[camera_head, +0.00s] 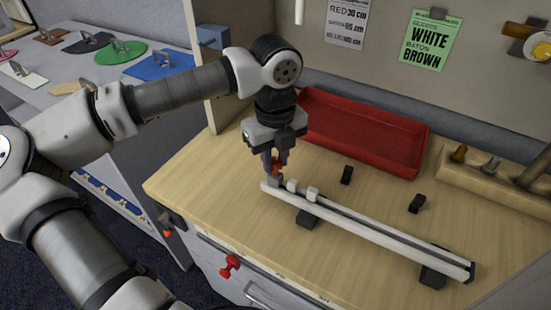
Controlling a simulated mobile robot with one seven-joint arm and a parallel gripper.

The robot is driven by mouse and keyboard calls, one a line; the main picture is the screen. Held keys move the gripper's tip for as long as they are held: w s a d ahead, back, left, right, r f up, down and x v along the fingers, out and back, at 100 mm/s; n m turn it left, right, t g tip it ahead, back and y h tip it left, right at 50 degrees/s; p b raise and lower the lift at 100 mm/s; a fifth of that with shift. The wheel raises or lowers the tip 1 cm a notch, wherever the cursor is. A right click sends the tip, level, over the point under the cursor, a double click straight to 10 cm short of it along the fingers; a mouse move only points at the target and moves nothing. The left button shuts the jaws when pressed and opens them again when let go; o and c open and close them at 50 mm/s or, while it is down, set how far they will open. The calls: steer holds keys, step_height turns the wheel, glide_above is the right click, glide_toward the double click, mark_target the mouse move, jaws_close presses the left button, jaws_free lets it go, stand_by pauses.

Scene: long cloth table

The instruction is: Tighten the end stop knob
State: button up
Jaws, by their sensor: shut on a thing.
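The end stop knob (277,168) is red and small, at the left end of a long pale rail (372,228) with a dark slot. My gripper (275,160) points down over that end and is shut on the knob. The fingers cover part of the knob, so its seating cannot be seen fully. A grey end stop block (274,181) sits under the knob on the rail. Two whitish gliders (302,190) sit on the rail just right of it. The rail rests on dark supports (307,218) on the wooden bench.
A red tray (365,135) lies behind the rail. Two small black blocks (346,175) stand between tray and rail. A wooden rack (495,180) with tools is at the right. Notes (430,40) hang on the back wall. The bench (205,180) is clear left of the rail.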

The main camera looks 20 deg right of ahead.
stand_by(0.3)
steer(key=shift+f+m+b, duration=0.2)
steer(key=shift+m+b, duration=0.35)
steer(key=shift+m, duration=0.35)
steer(key=shift+m+b, duration=0.5)
steer(key=shift+m, duration=0.7)
steer(key=m+b, duration=0.1)
steer(key=m, duration=0.5)
steer(key=shift+b, duration=0.4)
steer(key=m+b, duration=0.1)
steer(key=m, duration=0.4)
steer(key=shift+r, duration=0.1)
steer(key=m+b, duration=0.1)
steer(key=m, duration=0.5)
steer(key=shift+m, duration=0.4)
steer(key=o, duration=1.7)
steer(key=shift+r, duration=0.1)
